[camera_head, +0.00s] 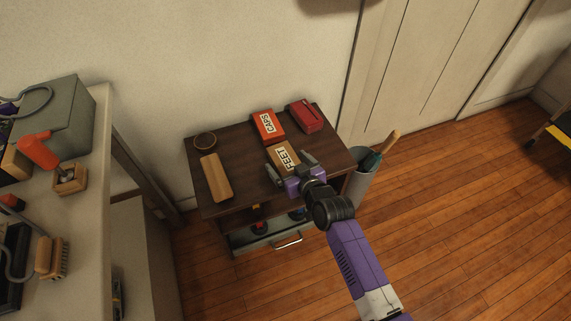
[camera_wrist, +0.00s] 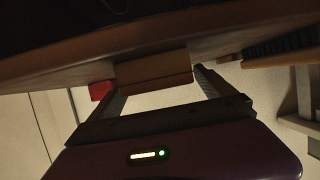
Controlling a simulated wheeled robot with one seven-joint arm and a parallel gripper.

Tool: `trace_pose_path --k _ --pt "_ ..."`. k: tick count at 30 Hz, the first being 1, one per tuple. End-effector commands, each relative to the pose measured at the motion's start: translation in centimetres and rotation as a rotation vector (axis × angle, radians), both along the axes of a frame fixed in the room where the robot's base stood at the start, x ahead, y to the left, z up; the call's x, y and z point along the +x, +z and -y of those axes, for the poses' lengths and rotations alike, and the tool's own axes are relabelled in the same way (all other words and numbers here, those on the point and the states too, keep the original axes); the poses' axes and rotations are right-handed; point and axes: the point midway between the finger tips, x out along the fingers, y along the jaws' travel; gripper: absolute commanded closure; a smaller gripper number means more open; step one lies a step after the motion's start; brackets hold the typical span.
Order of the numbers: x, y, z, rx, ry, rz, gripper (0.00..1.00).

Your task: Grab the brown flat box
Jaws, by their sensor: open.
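A brown flat box (camera_head: 285,155) with a white label reading "FEET" lies on the dark wooden top of a small cabinet (camera_head: 240,158). My gripper (camera_head: 290,165) is open at the near end of this box, with one finger toward its left side and one toward its right. In the wrist view, the box (camera_wrist: 152,70) shows between the tips of my open gripper (camera_wrist: 157,82), with the cabinet top (camera_wrist: 60,62) along the upper part of the picture. I cannot tell whether the fingers touch the box.
A red box labelled "CAPS" (camera_head: 267,125) and another red object (camera_head: 305,117) lie behind the brown box. A tan wooden block (camera_head: 215,177) and a round ring (camera_head: 205,139) lie to the left. A bin (camera_head: 360,188) stands right of the cabinet, and a cluttered bench (camera_head: 85,200) stands left.

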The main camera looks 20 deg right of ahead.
Motion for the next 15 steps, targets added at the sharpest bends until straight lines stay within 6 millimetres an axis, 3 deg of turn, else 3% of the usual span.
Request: trace_pose_path --k 4,13,15 --pt "1.6 -0.8 -0.1 0.000 0.000 0.000 0.06" --pt "2.0 -0.8 -0.2 0.000 0.000 0.000 0.06" --pt "2.0 -0.8 -0.2 0.000 0.000 0.000 0.20"
